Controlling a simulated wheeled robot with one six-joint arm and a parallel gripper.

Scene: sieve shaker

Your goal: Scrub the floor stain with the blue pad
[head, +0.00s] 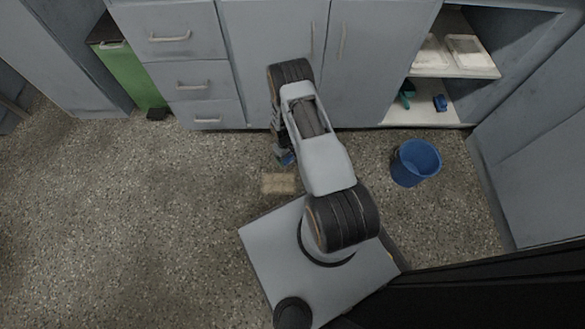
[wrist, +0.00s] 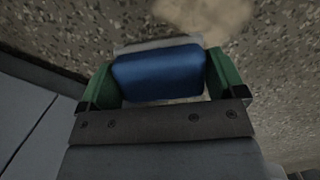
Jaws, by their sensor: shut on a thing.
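The floor stain (head: 279,183) is a tan patch on the speckled floor, just in front of my base in the head view. It also shows at the top edge of the wrist view (wrist: 203,12), partly cut off. My gripper (wrist: 160,80) is shut on the blue pad (wrist: 158,73), which sits between its green fingers with a pale layer along its far edge. In the head view the pad (head: 287,159) shows as a small blue bit under the arm, slightly beyond the stain. I cannot tell whether the pad touches the floor.
A blue bucket (head: 415,163) stands on the floor to the right. An open cupboard (head: 455,66) behind it holds pale trays, a green item and a small blue item. Grey drawers (head: 193,81) and a green bin (head: 134,75) line the back. The floor at left is clear.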

